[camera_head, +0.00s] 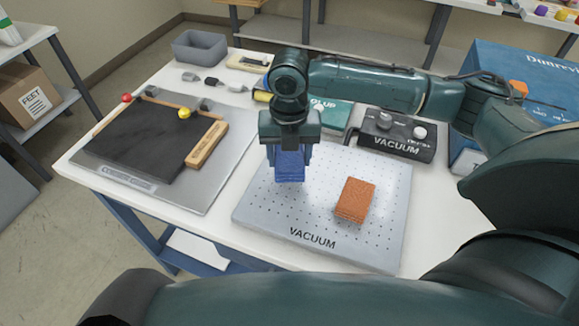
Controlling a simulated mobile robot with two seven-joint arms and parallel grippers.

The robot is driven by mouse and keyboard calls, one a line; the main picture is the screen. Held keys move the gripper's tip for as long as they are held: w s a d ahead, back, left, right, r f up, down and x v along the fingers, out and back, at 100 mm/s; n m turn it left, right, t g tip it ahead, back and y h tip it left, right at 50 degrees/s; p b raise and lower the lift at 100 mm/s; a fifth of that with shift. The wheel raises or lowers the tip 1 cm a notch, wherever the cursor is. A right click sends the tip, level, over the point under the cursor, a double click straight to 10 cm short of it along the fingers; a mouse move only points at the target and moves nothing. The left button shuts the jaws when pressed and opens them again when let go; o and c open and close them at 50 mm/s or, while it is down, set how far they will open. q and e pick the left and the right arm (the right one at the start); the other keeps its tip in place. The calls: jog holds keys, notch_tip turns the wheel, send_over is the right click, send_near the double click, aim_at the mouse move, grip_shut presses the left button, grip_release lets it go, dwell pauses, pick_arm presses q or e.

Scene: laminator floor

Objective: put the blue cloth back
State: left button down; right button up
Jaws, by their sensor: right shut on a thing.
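The blue cloth (289,167) is a folded blue block in the jaws of my right gripper (289,151). The gripper points down over the back left part of the grey perforated vacuum plate (265,205). The jaws are shut on the cloth. I cannot tell whether the cloth touches the plate or hangs just above it. A folded orange cloth (356,199) lies on the plate to the right of the gripper, apart from it. My left gripper is not in view.
A cutting board with a dark sheet (142,140) and a wooden block (207,144) lies at left. A vacuum box (397,137) stands behind the plate at right. A grey bin (200,47) stands at the back left. The plate's front left is clear.

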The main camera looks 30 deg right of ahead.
aim_at(290, 169)
notch_tip(290, 169, down, 4)
jog(key=shift+f, duration=0.1)
jog(key=shift+f, duration=0.1)
jog(key=o, duration=1)
jog(key=shift+c, duration=0.2)
notch_tip(290, 169, up, 12)
jog(key=shift+r, duration=0.2)
